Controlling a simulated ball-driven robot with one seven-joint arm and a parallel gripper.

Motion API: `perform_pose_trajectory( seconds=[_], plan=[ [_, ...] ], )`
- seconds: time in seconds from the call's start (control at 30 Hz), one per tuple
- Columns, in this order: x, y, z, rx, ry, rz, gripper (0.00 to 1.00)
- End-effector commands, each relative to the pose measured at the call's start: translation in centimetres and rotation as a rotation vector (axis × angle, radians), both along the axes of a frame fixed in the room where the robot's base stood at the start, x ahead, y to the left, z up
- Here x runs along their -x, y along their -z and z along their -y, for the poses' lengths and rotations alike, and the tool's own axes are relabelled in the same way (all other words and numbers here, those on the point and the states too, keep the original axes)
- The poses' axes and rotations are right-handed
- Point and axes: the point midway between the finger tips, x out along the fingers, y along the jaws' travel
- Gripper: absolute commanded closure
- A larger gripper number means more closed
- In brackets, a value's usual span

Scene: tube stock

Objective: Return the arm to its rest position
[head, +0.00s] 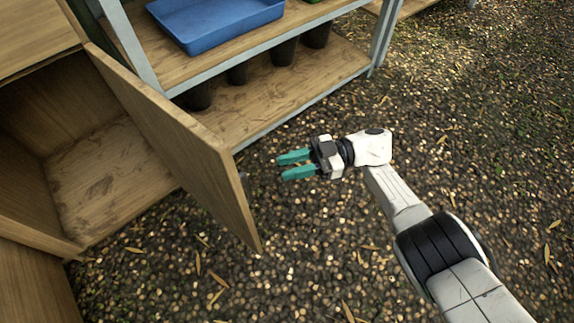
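My gripper (281,165) has two teal fingers that are apart with nothing between them. It points to the left in the head view, over the gravel and to the right of an open wooden cabinet door (180,140). A visible gap separates the fingertips from the door. My white and black arm reaches in from the lower right corner.
The wooden cabinet (95,180) at the left stands open and its visible inside looks empty. A metal-framed shelf (270,100) behind holds a blue tray (215,22) above and several dark pots (283,52) below. The gravel ground (480,130) at the right is clear.

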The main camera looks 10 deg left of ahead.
Motion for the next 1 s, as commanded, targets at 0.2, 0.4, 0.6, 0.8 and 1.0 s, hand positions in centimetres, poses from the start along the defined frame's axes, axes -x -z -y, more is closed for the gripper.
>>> perform_pose_trajectory(
  seconds=[0.2,0.4,0.6,0.8,1.0],
  plan=[
    [0.0,0.0,0.0,0.0,0.0,0.0,0.69],
    [0.0,0.0,-0.1,0.0,0.002,0.001,0.69],
    [-2.0,0.8,-3.0,-0.058,0.197,0.102,0.69],
    [-6.8,0.4,-5.0,-0.123,0.603,0.229,0.69],
    [-11.3,0.0,-1.9,-0.099,1.032,0.26,0.69]
  ],
)
